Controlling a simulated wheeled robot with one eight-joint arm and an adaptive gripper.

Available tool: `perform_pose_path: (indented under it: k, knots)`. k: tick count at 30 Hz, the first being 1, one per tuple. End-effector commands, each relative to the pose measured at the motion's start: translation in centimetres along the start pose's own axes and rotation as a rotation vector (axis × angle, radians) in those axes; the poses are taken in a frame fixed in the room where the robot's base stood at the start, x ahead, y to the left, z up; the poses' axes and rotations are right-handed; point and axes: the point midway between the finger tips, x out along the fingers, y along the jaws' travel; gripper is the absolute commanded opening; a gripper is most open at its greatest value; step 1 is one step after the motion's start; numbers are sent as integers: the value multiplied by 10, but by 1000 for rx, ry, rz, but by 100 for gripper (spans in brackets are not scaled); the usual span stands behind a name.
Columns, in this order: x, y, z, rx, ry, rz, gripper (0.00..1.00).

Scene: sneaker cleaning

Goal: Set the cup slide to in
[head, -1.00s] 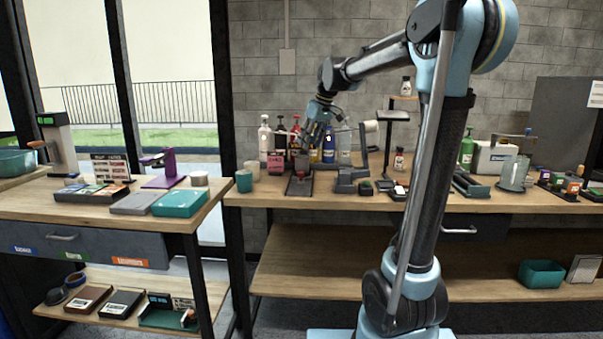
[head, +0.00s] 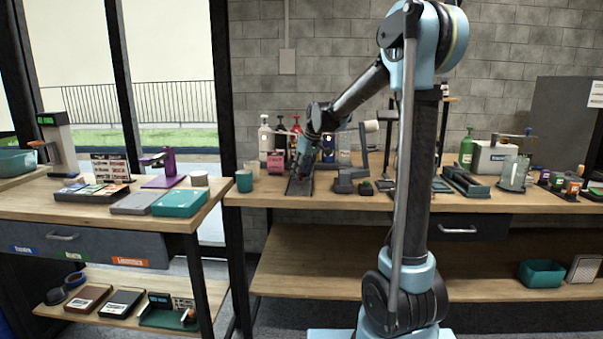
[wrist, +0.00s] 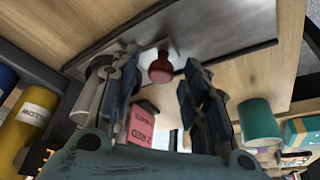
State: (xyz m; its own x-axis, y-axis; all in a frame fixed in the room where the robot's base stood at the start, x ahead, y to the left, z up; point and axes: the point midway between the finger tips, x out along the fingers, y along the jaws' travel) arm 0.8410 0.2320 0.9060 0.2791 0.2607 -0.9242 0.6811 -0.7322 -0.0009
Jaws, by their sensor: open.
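The cup slide is a flat grey plate (head: 299,187) on the long workbench, mostly hidden by my gripper in the head view. In the wrist view its grey track (wrist: 222,38) carries a round red-brown knob (wrist: 161,70) on a pale block. My gripper (head: 304,170) is low over the plate, pointing down. In the wrist view my gripper (wrist: 161,60) is open, with one finger on each side of the knob. I cannot tell whether either finger touches it. No in or out marking is readable.
A pink box (head: 276,162) and a teal cup (head: 244,181) stand left of the slide. Several bottles (head: 264,138) stand behind it. A dark grey device (head: 345,183) stands close on its right. The bench's front edge is near the slide.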

Motion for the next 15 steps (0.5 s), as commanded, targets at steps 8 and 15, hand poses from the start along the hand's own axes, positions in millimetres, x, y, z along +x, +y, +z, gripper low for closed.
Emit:
perform_pose_path:
  k: [8, 15]
  knots:
    - [1, 0, 0, -1, 0, 0, 40]
    - [1, -2, -1, -2, 0, -1, 0]
